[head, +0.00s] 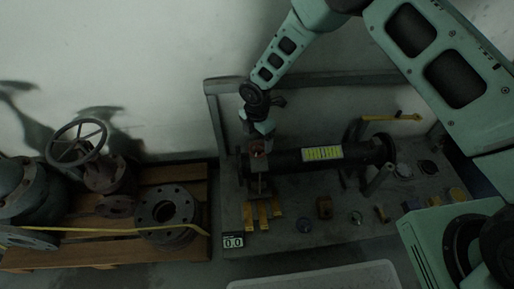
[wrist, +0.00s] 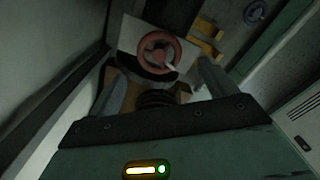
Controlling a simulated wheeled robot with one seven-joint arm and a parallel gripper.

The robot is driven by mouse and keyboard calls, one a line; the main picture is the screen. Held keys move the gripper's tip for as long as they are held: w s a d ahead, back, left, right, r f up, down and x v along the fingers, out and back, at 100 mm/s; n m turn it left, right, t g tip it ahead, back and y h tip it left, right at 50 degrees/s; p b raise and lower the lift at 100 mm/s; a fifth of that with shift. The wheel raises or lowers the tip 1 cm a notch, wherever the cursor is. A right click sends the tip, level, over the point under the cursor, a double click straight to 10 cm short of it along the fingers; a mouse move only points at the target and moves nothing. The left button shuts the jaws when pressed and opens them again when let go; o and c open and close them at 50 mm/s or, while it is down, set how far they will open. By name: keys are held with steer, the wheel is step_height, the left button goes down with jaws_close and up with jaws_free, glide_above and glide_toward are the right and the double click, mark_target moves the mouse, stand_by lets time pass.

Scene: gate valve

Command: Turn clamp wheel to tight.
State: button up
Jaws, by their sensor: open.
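The clamp wheel (wrist: 158,40) is a small red handwheel with spokes and a pale handle or pin on its right side. In the wrist view it lies just beyond my fingertips, roughly centred between them. In the head view the reddish wheel (head: 257,149) sits on top of the clamp at the left end of a dark pipe (head: 285,160). My gripper (wrist: 162,78) is open, with one finger on each side of the view and nothing between them gripped. In the head view my gripper (head: 260,138) points down right above the wheel; contact cannot be told.
A bench (head: 290,235) carries the pipe, yellow blocks (head: 263,213) and several small parts. A display (head: 233,242) reads 0.0 at its front left. A wooden pallet (head: 190,185) on the left holds a valve with a large handwheel (head: 77,143) and a flange (head: 168,209). A wall stands behind.

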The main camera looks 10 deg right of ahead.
mark_target(257, 149)
steer(key=shift+f+b, duration=0.45)
steer(key=shift+f, duration=1.9)
steer(key=c, duration=1)
